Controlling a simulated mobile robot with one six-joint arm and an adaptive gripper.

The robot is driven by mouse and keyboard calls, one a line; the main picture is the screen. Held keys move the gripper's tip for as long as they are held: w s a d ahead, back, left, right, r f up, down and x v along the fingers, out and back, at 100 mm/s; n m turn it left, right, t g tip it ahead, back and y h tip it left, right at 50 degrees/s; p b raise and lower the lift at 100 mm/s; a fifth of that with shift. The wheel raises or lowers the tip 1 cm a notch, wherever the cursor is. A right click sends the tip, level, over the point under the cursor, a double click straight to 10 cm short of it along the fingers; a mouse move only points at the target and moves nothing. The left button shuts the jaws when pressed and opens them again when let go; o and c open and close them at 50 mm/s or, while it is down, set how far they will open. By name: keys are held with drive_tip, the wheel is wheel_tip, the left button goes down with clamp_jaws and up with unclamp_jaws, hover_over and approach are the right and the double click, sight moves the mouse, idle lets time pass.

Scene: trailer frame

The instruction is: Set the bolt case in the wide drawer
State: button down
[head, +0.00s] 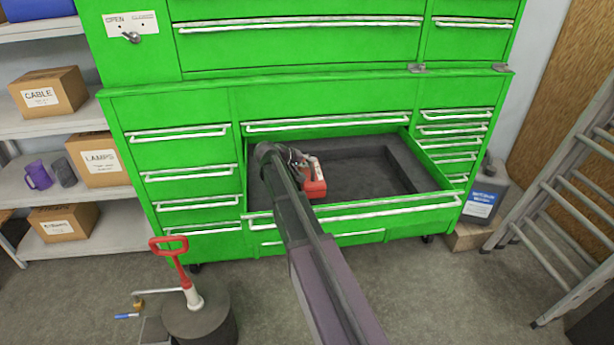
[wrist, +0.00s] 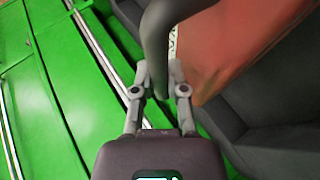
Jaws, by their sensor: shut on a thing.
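The wide drawer (head: 372,212) of the green tool chest is pulled open in the head view, with a dark lining inside. The red bolt case (head: 314,188) is inside the drawer's outline, toward its left part. In the wrist view the case (wrist: 232,48) fills the upper right, with its dark handle (wrist: 158,35) between my fingers. My gripper (head: 297,160) is shut on that handle; it also shows in the wrist view (wrist: 160,85). I cannot tell whether the case touches the drawer floor.
The right part of the drawer's lining (head: 375,172) is clear. Closed drawers stand left and right of it. A ladder (head: 565,190) leans at the right, and a grey jug (head: 485,195) stands beside the chest. A dark round stand (head: 200,322) with a red-handled tool is at the lower left.

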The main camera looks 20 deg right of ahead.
sight(308, 170)
drive_tip(key=shift+f, duration=0.15)
drive_tip(key=shift+f+b, duration=1.75)
drive_tip(key=shift+b, duration=0.15)
drive_tip(key=c, duration=0.7)
unclamp_jaws()
drive_tip(key=shift+f, duration=0.1)
drive_tip(key=shift+r, duration=0.2)
drive_tip(key=shift+s+a+r+p, duration=0.1)
drive_tip(key=shift+a+r+p, duration=0.1)
drive_tip(key=shift+a+p, duration=0.1)
drive_tip(key=shift+p+v, duration=2.85)
drive_tip(key=shift+v, duration=2.75)
